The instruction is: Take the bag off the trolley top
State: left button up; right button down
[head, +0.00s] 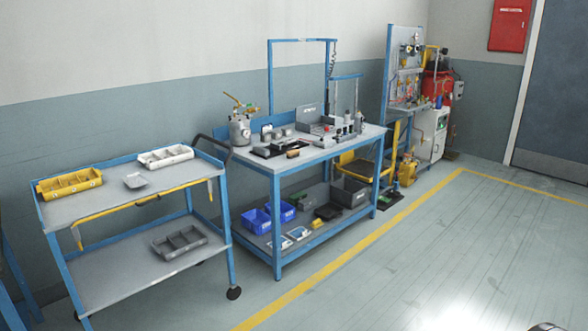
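The trolley (100,205) stands at the left, with a blue frame, a grey top and a lower shelf. On its top, between a yellow tray and a white tray, lies a small flat light-grey item (136,181). It is the only thing there that could be the bag, but it is too small to be sure. Nothing touches it from above. Neither of my grippers shows in the head view. A dark rounded piece at the bottom right edge may be part of my arm.
A yellow divided tray (69,185) and a white divided tray (165,157) flank the item. A yellow bar (150,200) runs along the trolley's front. A grey tray (179,242) sits below. A cluttered workbench (345,148) stands to the right. The floor (400,265) in front is clear.

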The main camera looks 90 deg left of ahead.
aim_at(134, 180)
jog(key=u, duration=3.8)
jog(key=i+l+z, duration=0.2)
jog(key=i, duration=0.6)
jog(key=i+z, duration=0.15)
jog(key=i, duration=0.6)
jog(key=i+z, duration=0.2)
jog(key=i, duration=0.6)
jog(key=i+j+z, duration=0.15)
jog(key=i, duration=0.65)
